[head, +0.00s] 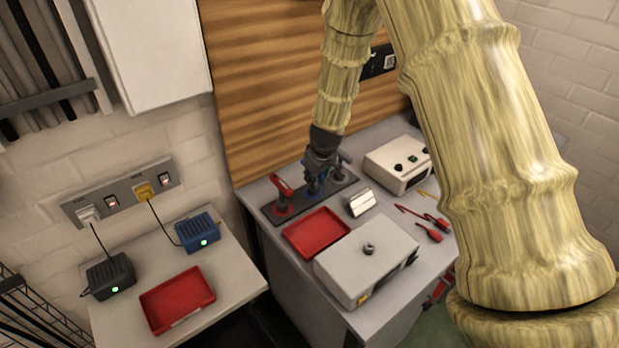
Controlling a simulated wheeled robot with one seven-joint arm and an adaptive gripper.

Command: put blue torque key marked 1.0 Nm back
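A blue torque key (312,187) stands at the dark key holder (290,213) on the back part of the grey bench. My gripper (316,172) points down right over it and hides its upper part. I cannot tell whether the fingers are closed around the key, or whether it is fully seated. The 1.0 Nm mark is too small to read. A red torque key (282,188) stands in the holder just to the left. A dark grey key (341,170) stands just to the right, partly behind my gripper.
A red tray (316,232), a grey box with a knob (366,258), a small white block (361,202), red leads (430,231) and a white instrument (397,163) crowd the bench. A lower table at left holds another red tray (177,300) and black (110,277) and blue (198,234) chargers.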

